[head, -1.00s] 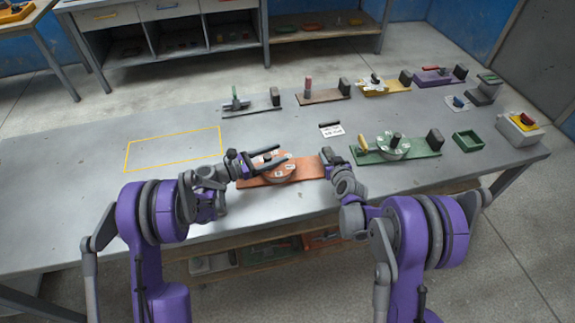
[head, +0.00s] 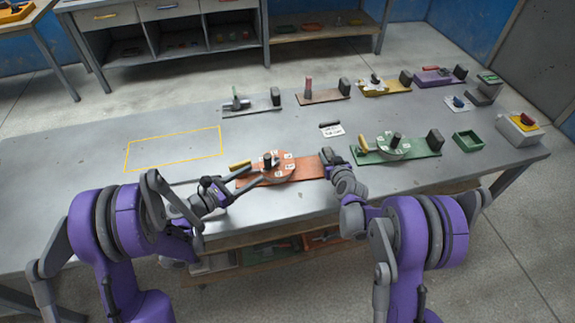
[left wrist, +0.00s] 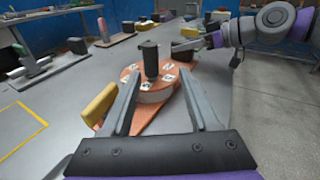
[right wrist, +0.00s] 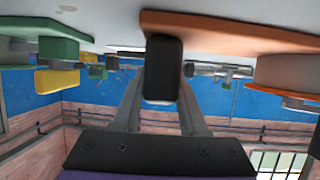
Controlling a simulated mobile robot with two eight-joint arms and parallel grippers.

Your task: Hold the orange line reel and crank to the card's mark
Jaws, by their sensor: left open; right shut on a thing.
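The orange line reel (head: 283,171) lies on its orange base board (head: 312,168) at the front of the table. It has white marked tags on its disc, an upright dark crank knob (head: 267,160) and a yellow grip (head: 240,165) at its left. My left gripper (left wrist: 160,75) is open and empty, its fingers pointing at the reel from the near left, apart from the knob. My right gripper (right wrist: 163,88) is shut on the dark block (right wrist: 164,65) at the board's right end. A white card (head: 333,131) lies behind the reel; its writing is too small to read.
Several similar devices line the back edge. A yellow outlined area (head: 172,150) at the left is empty.

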